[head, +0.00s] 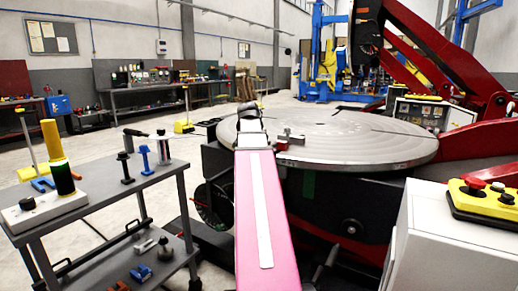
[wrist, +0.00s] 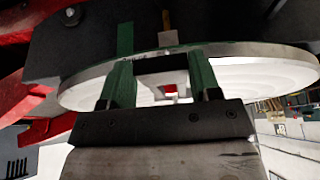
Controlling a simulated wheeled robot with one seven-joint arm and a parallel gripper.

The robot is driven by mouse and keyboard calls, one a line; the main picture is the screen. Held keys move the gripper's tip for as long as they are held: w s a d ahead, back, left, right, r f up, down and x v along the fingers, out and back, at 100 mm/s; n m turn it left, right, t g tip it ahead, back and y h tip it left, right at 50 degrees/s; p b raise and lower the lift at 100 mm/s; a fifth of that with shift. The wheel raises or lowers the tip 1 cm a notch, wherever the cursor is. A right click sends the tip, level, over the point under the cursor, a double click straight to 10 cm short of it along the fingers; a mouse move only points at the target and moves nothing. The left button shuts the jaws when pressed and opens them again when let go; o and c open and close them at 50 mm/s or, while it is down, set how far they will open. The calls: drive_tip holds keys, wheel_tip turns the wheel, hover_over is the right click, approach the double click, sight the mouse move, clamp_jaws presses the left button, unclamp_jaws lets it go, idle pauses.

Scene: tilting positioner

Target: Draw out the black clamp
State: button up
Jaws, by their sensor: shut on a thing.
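In the wrist view, my gripper (wrist: 160,76) has its two green fingers on either side of a dark block, which I take for the black clamp (wrist: 155,65). The gripper is shut on it, at the rim of the round turntable (wrist: 85,97). A pale part with a red spot shows between the fingers. In the head view, my pink arm reaches to the near left edge of the turntable (head: 370,150). The arm hides the fingers and the clamp there. I cannot tell how far the clamp sits in the table.
A small grey fixture with red (head: 287,139) sits on the turntable right beside my arm. A grey cart (head: 120,195) at left bears a black upright piece (head: 125,168), a blue one (head: 145,158) and a signal lamp (head: 60,172). A white console (head: 440,240) stands at right.

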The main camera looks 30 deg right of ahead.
drive_tip(key=shift+s+a, duration=0.35)
drive_tip(key=shift+a, duration=0.35)
drive_tip(key=shift+s+a, duration=0.4)
drive_tip(key=shift+a, duration=0.25)
drive_tip(key=shift+s+a, duration=0.35)
drive_tip(key=shift+a, duration=0.35)
drive_tip(key=shift+s+a, duration=0.1)
drive_tip(key=shift+a, duration=0.1)
drive_tip(key=shift+r, duration=0.15)
wheel_tip(320, 180, up, 7)
idle(0.6)
